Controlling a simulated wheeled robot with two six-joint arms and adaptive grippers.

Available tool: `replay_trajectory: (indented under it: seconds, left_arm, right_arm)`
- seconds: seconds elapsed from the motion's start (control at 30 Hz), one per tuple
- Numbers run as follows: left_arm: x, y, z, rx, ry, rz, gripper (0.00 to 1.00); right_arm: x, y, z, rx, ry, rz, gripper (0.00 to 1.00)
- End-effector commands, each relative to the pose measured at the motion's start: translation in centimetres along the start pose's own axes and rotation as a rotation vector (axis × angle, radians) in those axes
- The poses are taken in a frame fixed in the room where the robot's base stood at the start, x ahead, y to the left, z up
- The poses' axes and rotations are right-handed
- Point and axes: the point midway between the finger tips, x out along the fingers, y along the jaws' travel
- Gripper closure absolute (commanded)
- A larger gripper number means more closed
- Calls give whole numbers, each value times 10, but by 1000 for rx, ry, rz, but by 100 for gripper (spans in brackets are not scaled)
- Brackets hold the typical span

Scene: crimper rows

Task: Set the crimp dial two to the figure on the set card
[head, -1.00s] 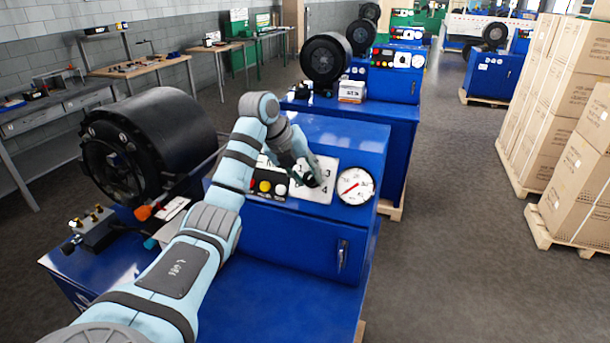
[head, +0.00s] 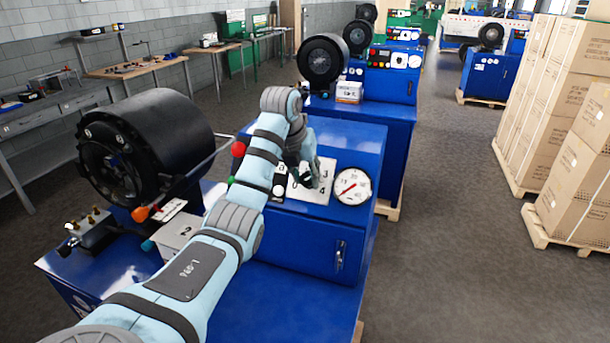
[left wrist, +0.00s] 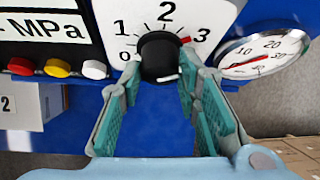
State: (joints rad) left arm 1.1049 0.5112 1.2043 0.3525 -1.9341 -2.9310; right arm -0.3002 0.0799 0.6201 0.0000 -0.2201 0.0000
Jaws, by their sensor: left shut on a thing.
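The crimp dial is a black round knob (left wrist: 158,55) on a white plate (left wrist: 112,12) with the figures 0, 1, 2 and 3 visible in the left wrist view. A short white line shows on the knob's near face. My left gripper (left wrist: 160,82) is shut on the knob, one finger at each side. I cannot make out a readable set card. My right gripper is not in view.
A round gauge (left wrist: 262,55) with a red needle sits right of the dial. Red, yellow and white buttons (left wrist: 58,68) and a panel marked MPa (left wrist: 45,25) are at its left. A box marked 2 (head: 178,232) stands on the blue machine. Stacked cartons (head: 575,190) stand right of the aisle.

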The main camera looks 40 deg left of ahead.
Motion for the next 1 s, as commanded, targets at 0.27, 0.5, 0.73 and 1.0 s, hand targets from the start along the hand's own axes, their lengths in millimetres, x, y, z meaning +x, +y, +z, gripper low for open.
replay_trajectory:
  seconds: [0.27,0.5,0.73,1.0]
  left_arm:
    - [-1,0,2,-1,-6,-1,50]
    - [0,0,1,-1,-3,-1,50]
    - [0,4,0,-140,-2,-89,50]
    - [6,15,-7,-750,-1,-486,50]
  right_arm:
    - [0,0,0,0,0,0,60]
    - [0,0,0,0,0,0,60]
    - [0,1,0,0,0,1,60]
    - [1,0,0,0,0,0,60]
